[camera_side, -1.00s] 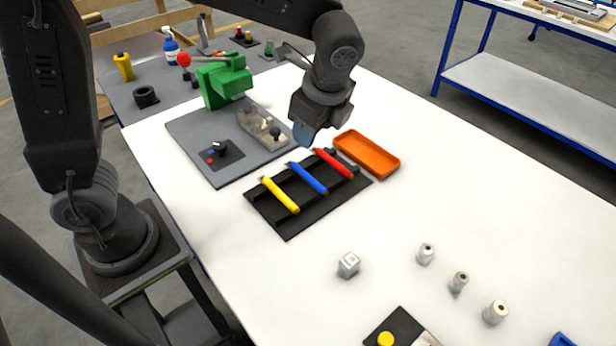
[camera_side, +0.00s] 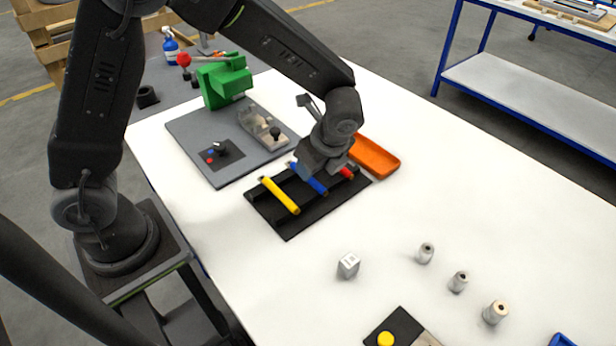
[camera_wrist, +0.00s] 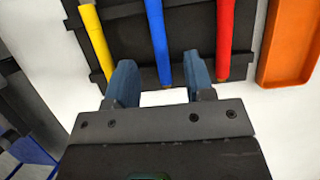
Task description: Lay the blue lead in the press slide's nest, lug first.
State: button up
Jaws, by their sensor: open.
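The blue lead (camera_side: 316,186) lies in the black rack (camera_side: 287,228) between the yellow lead (camera_side: 281,196) and the red lead (camera_side: 347,173). My gripper (camera_side: 312,172) is low over the rack and hides part of the blue and red leads. In the wrist view the gripper (camera_wrist: 162,90) is open and empty, with the end of the blue lead (camera_wrist: 157,40) between its two blue fingers in the picture. The yellow lead (camera_wrist: 95,40) and red lead (camera_wrist: 225,40) lie to either side. The press (camera_side: 224,80) is green; the grey slide (camera_side: 264,130) in front of it appears empty.
An orange tray (camera_side: 374,157) stands just right of the rack. A grey base plate (camera_side: 205,155) carries a small button box (camera_side: 220,152). The white table between is clear.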

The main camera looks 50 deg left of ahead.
jog(key=x, duration=0.4)
jog(key=shift+a+f, duration=0.15)
jog(key=shift+a, duration=0.15)
grip_shut()
